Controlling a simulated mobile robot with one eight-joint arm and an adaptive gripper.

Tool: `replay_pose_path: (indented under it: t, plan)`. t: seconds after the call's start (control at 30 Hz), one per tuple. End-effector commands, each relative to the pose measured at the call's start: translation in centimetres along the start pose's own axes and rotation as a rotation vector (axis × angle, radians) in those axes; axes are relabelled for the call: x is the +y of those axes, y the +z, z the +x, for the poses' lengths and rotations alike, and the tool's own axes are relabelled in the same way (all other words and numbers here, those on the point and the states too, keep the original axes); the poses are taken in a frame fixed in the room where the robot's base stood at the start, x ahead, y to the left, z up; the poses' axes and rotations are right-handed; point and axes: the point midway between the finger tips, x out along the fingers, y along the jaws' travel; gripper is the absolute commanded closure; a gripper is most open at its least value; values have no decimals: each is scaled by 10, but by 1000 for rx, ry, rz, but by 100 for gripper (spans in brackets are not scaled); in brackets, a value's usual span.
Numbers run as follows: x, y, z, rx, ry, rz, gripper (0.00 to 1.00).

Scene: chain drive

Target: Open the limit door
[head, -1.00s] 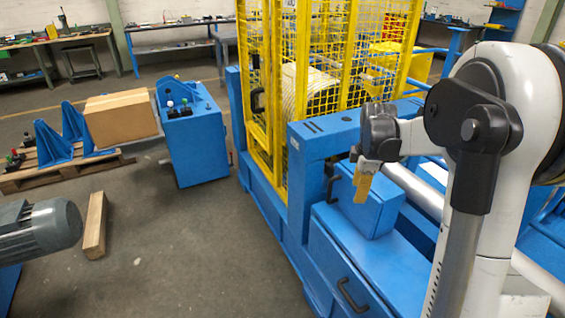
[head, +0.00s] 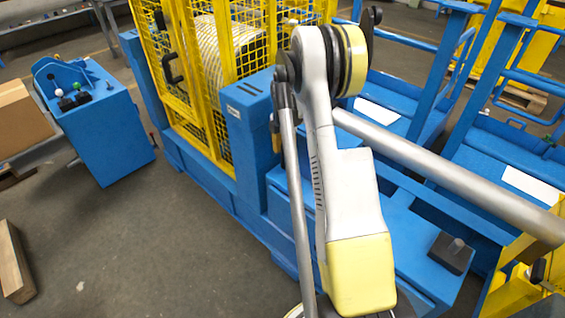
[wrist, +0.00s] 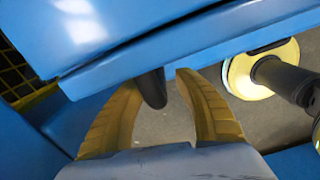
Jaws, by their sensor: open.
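In the wrist view my gripper (wrist: 158,78) is open, its two yellow fingers spread on either side of a black handle (wrist: 152,90). The handle sticks out below the edge of a blue panel (wrist: 150,38). I cannot tell whether the fingers touch it. The panel may be the limit door, but no label is readable. In the head view my arm hides most of the gripper and the handle; the blue machine housing (head: 250,125) shows just left of the arm.
A yellow mesh guard (head: 200,110) with a black handle (head: 172,66) stands behind the housing. A blue control stand (head: 105,135) is at left, with a cardboard box (head: 22,118) beside it. A timber block (head: 14,265) lies on the floor.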

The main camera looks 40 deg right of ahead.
Motion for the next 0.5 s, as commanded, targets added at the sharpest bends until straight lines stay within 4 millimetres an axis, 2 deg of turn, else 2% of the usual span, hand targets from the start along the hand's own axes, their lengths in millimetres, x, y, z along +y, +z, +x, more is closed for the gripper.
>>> replay_pose_path:
  t: [0.03,0.2,0.5]
  plan:
    - [0,0,11,0,0,0,61]
    - [0,0,25,0,0,0,61]
    - [0,0,26,0,0,1,61]
